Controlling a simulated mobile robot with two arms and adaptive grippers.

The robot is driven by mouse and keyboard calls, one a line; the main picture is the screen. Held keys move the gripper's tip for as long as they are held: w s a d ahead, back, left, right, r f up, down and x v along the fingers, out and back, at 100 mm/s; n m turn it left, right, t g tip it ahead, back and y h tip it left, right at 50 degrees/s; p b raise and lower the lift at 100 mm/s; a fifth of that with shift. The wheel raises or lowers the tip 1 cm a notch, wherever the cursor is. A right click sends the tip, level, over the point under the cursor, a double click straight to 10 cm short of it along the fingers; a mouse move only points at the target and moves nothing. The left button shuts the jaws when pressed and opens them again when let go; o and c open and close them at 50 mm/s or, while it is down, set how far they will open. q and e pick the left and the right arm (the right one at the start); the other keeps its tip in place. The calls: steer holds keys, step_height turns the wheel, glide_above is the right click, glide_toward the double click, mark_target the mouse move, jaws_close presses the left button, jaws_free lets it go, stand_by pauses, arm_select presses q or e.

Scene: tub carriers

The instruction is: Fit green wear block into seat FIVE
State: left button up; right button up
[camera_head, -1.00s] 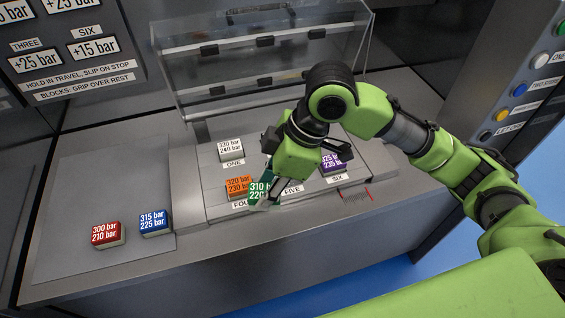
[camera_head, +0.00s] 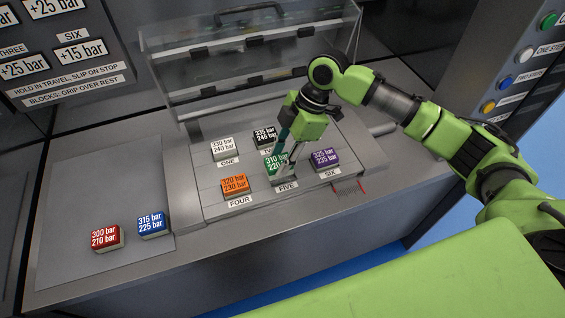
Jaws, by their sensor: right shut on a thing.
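The green wear block (camera_head: 276,164), marked 310 bar / 220 bar, is in the grip of my right gripper (camera_head: 287,158). The gripper comes down from above, and its fingers cover the block's right part. The block is at seat FIVE, just behind the label FIVE (camera_head: 287,187). I cannot tell whether it is down in the seat or slightly above it. The orange block (camera_head: 234,184) sits at seat FOUR to the left, and the purple block (camera_head: 325,157) at seat SIX to the right. My left gripper is not in view.
A white block (camera_head: 222,148) sits at seat ONE and a black block (camera_head: 265,136) behind the green one. A red block (camera_head: 106,238) and a blue block (camera_head: 152,224) lie on the left plate. A clear raised cover (camera_head: 245,60) stands at the back.

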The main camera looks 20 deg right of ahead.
steer(key=shift+w+d+f, duration=0.1)
steer(key=shift+w+f, duration=0.05)
steer(key=shift+f, duration=0.05)
steer(key=f, duration=0.1)
steer(key=f+p, duration=0.1)
steer(key=f, duration=0.1)
steer(key=shift+w+d+p, duration=0.2)
steer(key=shift+d+p, duration=0.05)
steer(key=shift+p, duration=0.1)
steer(key=shift+f, duration=0.5)
steer(key=shift+f, duration=0.1)
steer(key=o, duration=1.3)
steer(key=b+v, duration=0.3)
steer(key=v, duration=0.9)
